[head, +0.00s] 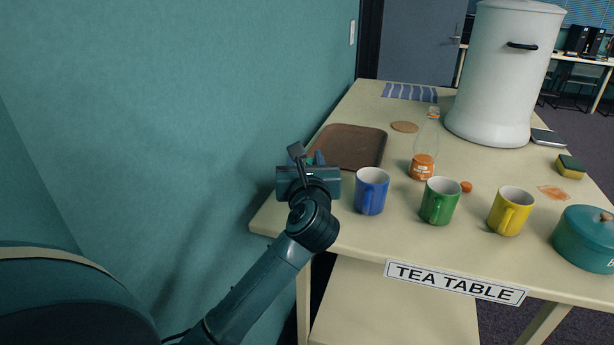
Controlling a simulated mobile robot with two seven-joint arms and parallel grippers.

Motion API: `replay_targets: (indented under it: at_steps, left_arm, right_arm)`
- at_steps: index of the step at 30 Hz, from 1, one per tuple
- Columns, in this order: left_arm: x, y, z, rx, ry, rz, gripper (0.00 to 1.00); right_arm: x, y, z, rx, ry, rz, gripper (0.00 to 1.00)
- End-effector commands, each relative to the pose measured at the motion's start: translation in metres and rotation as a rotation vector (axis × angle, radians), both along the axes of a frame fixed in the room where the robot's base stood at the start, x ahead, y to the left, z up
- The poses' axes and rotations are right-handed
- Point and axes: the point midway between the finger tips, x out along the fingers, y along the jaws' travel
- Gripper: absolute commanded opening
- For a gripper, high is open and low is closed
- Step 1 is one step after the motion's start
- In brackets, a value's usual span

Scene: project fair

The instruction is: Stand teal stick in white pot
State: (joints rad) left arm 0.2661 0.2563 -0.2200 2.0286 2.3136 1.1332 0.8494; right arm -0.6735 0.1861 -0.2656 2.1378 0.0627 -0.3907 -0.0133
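No teal stick can be made out for certain. A small teal-blue piece (317,158) shows just behind my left gripper (307,160), at the near left corner of the brown tray; I cannot tell whether it is a stick or part of the gripper. The gripper is over the table's left edge, left of the blue mug. The wrist hides its fingertips, so its opening and anything in it are unclear. No open white pot shows; the only big white vessel is a tall lidded urn (498,85) at the back right. My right gripper is not in view.
Blue (371,195), green (440,204) and yellow (507,215) mugs stand along the front of the cream table (385,238). Behind are the brown tray (355,143) and an orange-labelled bottle (424,160). A teal lidded pot (582,240) stands right. A teal wall (200,100) borders the left.

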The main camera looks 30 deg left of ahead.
Motion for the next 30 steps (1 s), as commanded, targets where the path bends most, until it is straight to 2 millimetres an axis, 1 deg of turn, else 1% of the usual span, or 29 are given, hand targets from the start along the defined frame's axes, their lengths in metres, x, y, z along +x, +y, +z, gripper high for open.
replay_targets:
  at_steps: [1, 3, 6, 9, 12, 17, 20, 23, 26, 27, 29, 30]
  left_arm:
    - [-0.010, -0.007, -0.002, -0.005, 0.001, -0.001, 0.36]
    - [-0.022, -0.017, -0.002, -0.004, 0.001, -0.003, 0.36]
    - [-0.038, -0.026, -0.001, -0.005, 0.000, 0.000, 0.36]
    - [-0.049, -0.035, -0.001, -0.001, 0.000, -0.002, 0.36]
    - [-0.056, -0.040, 0.000, -0.002, 0.001, 0.000, 0.36]
    - [-0.060, -0.042, 0.001, 0.001, 0.001, 0.002, 0.36]
    - [-0.062, -0.041, 0.001, 0.054, 0.000, 0.009, 0.36]
    - [-0.070, -0.040, 0.006, 0.238, -0.003, 0.025, 0.36]
    - [-0.083, -0.051, 0.011, 0.575, 0.013, 0.035, 0.36]
    - [-0.088, -0.061, 0.011, 0.739, 0.030, 0.031, 0.36]
    - [-0.096, -0.082, 0.007, 1.001, 0.064, 0.014, 0.36]
    - [-0.100, -0.098, 0.000, 1.174, 0.091, -0.006, 0.36]
  right_arm:
    - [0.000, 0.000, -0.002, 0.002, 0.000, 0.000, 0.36]
    - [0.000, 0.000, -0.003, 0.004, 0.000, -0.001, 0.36]
    - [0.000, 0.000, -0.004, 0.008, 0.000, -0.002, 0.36]
    - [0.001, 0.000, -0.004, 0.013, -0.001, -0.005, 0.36]
    - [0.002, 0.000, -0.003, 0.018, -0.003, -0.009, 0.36]
    - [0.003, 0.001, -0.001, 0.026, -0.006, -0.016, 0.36]
    - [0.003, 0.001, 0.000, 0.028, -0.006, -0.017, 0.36]
    - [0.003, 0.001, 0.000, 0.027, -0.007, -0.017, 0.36]
    - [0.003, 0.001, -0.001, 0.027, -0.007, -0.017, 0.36]
    - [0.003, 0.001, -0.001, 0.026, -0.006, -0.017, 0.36]
    - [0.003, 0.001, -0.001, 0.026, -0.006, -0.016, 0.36]
    - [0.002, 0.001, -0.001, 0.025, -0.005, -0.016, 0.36]
